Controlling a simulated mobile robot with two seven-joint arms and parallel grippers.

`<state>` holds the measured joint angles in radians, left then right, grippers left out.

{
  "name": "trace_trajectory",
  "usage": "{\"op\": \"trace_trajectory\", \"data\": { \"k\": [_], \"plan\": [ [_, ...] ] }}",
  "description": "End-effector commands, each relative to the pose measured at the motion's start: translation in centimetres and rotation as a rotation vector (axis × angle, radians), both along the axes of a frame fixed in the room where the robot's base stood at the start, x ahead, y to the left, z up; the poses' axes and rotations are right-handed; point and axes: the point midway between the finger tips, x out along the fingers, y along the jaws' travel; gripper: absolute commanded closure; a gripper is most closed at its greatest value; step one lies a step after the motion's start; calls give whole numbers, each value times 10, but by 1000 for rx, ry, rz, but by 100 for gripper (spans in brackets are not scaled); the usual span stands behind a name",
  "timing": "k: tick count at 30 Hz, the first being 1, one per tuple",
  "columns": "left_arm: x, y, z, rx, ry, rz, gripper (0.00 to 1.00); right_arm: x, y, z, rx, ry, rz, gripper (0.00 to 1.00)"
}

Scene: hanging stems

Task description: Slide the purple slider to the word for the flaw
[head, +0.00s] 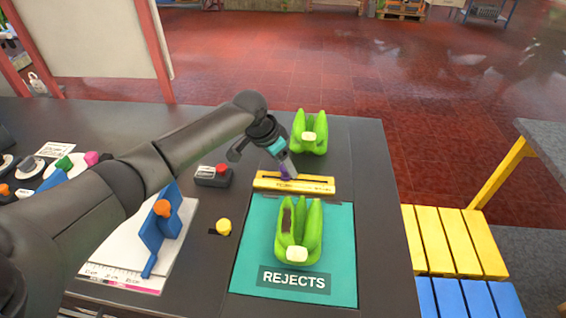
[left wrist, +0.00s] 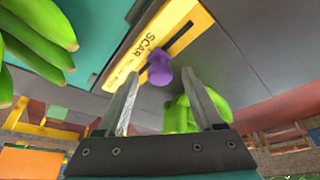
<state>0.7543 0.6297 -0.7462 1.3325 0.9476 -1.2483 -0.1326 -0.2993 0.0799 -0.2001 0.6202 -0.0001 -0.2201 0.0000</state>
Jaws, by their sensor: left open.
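The purple slider (head: 284,173) sits on a yellow bar (head: 318,185) on the dark table. In the left wrist view the purple slider (left wrist: 160,69) stands in the bar's dark slot beside the printed word SCAR; other words are hidden or too small to read. My left gripper (head: 287,168) is open at the bar. Its fingertips are spread on either side of the slider, which shows just past the tips; I cannot tell whether they touch it. A green banana bunch (head: 305,232) with a brown patch on one finger lies on the teal REJECTS mat (head: 342,275).
Another green banana bunch (head: 309,132) lies behind the bar. A red button box (head: 213,176) and a yellow knob (head: 223,227) are to the left. A blue stand with an orange knob (head: 162,208) is on a white board. The table's right edge is close.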

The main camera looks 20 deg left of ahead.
Motion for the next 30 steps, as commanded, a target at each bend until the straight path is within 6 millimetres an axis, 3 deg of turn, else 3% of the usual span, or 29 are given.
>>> {"op": "trace_trajectory", "data": {
  "k": [7, 11, 24, 30],
  "plan": [
    [-1, 1, 3, 0, 0, 0, 32, 0, 0, 1, 0, 0, 0, 29],
    [-5, 3, 15, -1, -2, 0, 32, 0, 0, 5, 0, 0, 0, 29],
    [-36, 22, 104, 2, -4, -1, 32, 0, 0, 25, 0, 1, 0, 29],
    [-46, 28, 132, 0, -1, 0, 32, -1, 0, 29, 0, 1, 0, 29]
  ]
}}
